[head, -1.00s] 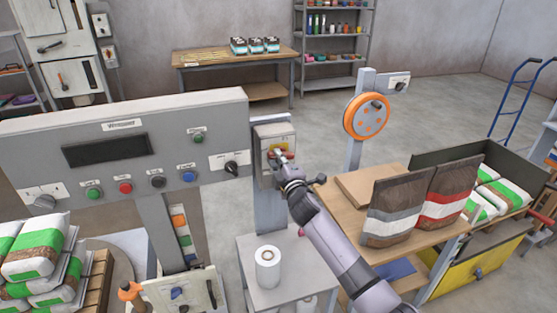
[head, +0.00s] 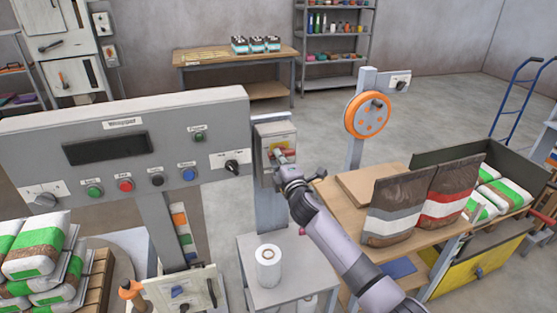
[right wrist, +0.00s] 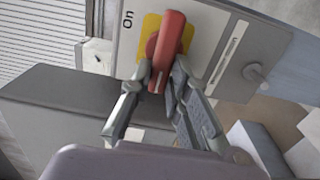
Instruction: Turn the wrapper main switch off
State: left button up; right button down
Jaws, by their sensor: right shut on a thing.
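The wrapper main switch is a grey box (head: 266,132) to the right of the wrapper panel (head: 75,118). In the right wrist view its red handle (right wrist: 167,50) sits on a yellow plate (right wrist: 150,28), with the label "On" beside it. My right gripper (right wrist: 158,88) is shut on the lower end of the red handle, one finger on each side. In the head view my right gripper (head: 282,160) is at the front of the box and hides part of the handle. My left gripper is not in view.
A small grey table (head: 290,290) with a white roll (head: 268,266) stands below the switch. A wooden bench (head: 345,205) with brown bags (head: 397,212) is to the right. The wrapper panel, with several buttons and knobs, lies close on the left.

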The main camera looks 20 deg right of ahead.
jog(key=c, duration=1.5)
grip_release()
jog(key=shift+s, duration=0.1)
jog(key=s, duration=1.1)
jog(key=shift+s+d, duration=0.2)
jog(key=shift+s, duration=0.2)
